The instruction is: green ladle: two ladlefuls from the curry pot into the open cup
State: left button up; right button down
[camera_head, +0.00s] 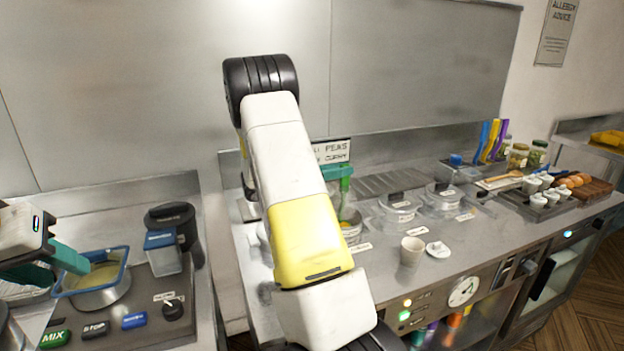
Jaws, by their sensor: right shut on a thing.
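My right arm crosses the middle of the head view and hides much of the counter behind it. The green fingers of my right gripper (338,172) show just past the arm, shut on the upright handle of the green ladle (345,196). The ladle's lower end goes down at a pot (351,229) with yellowish contents, partly hidden by the arm; its bowl is not visible. The open cup (411,252), pale and upright, stands right of the pot, apart from the ladle. My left gripper (50,265) is open at the far left, near a blue-rimmed basin.
A white lid (438,250) lies beside the cup. Clear-lidded containers (399,205) stand behind it. A sign (332,151) reading peas and curry stands at the back. The blue-rimmed basin (120,278) is at left. Small white cups (540,192) and jars stand at right.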

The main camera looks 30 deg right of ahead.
notch_tip(320, 180, up, 11)
jog(key=shift+f, duration=0.2)
dwell(0.5)
jog(key=shift+s, duration=0.15)
